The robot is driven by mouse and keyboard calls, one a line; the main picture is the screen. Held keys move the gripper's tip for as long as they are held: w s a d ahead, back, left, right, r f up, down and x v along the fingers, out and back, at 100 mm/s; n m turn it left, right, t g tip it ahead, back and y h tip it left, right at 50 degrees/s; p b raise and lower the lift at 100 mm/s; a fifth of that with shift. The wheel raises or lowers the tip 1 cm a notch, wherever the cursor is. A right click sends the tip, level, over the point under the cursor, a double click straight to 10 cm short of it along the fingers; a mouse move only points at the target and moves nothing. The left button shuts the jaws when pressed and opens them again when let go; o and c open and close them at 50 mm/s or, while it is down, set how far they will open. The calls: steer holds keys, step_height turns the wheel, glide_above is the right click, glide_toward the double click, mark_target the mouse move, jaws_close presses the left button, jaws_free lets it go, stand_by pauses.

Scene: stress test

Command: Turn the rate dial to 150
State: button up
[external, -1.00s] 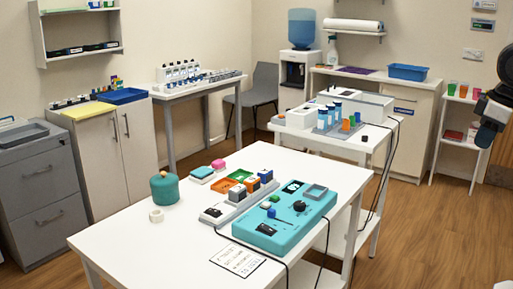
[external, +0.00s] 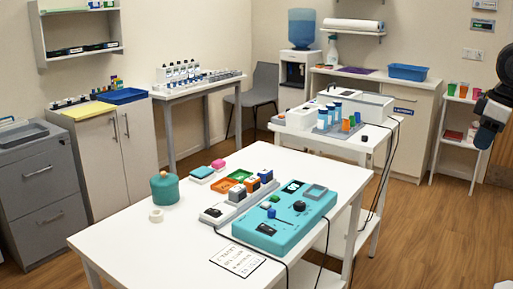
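A teal control box (external: 262,236) lies on the white table. It has a small display (external: 292,187), a round black dial (external: 299,206), a grey square recess (external: 315,192), small blue and green knobs and a dark switch near its front. I cannot tell which control is the rate dial, and the display's reading and dial marks are too small to read. My arm's dark end, with my gripper (external: 487,136), shows at the right edge, far from the box. Its fingers are not clear, and I see nothing held.
A note (external: 238,262) lies before the box, its writing unclear. A grey rack (external: 232,207) with coloured blocks, a teal pot (external: 164,188) and a white ring (external: 156,215) share the table. Black cables run off its right side. The left front tabletop is bare.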

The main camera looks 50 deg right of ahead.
steer(key=o, duration=0.5)
steer(key=shift+w, duration=0.55)
steer(key=shift+o, duration=0.6)
steer(key=w+a+n, duration=0.1)
steer(key=w+n, duration=0.3)
steer(key=w, duration=0.6)
steer(key=shift+n+g, duration=0.3)
steer(key=n+g, duration=0.2)
steer(key=n, duration=1.1)
glide_above(300, 203)
steer(key=f, duration=1.8)
steer(key=shift+s+d+f, duration=0.1)
steer(key=shift+s+d, duration=0.1)
steer(key=shift+w+a+f+n, duration=0.1)
steer(key=shift+w+f+n, duration=0.2)
steer(key=shift+f, duration=0.05)
steer(key=shift+f, duration=3.9)
